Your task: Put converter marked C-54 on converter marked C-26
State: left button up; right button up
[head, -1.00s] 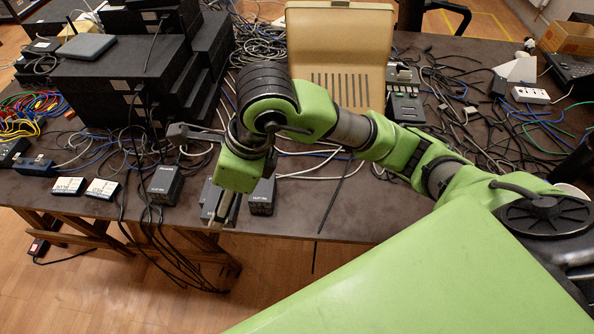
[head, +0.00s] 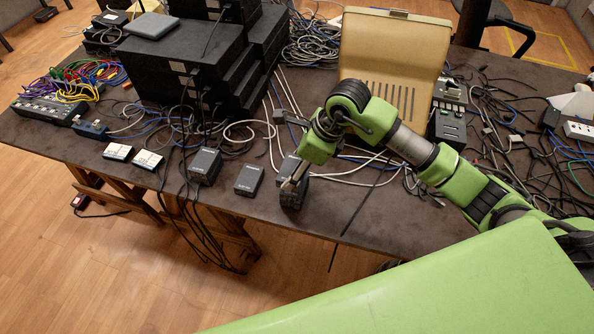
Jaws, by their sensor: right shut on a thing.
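My right gripper (head: 290,187) points down at the rightmost spot in the row of dark converters near the table's front edge. It is shut on a dark converter (head: 287,168), partly hidden by the fingers. Another dark converter (head: 293,200) shows just below and around the fingertips; whether the two touch I cannot tell. To the left stand two more dark converters, one beside the gripper (head: 249,180) and one farther left (head: 205,166). Their markings are too small to read, so I cannot tell which is C-54 or C-26. My left gripper is not in view.
Two small white-topped boxes (head: 117,151) (head: 147,160) lie farther left. Stacked black units (head: 185,65) and a beige case (head: 393,60) stand behind. Loose cables (head: 250,132) cover much of the table, and some hang over the front edge.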

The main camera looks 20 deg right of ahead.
jog(key=f, duration=0.1)
jog(key=f+p, duration=0.1)
jog(key=f, duration=0.1)
jog(key=shift+w+d+p, duration=0.2)
jog(key=shift+d+p, duration=0.1)
jog(key=shift+f, duration=0.35)
jog(key=shift+f, duration=0.25)
jog(key=o, duration=1.3)
jog(key=shift+r, duration=0.1)
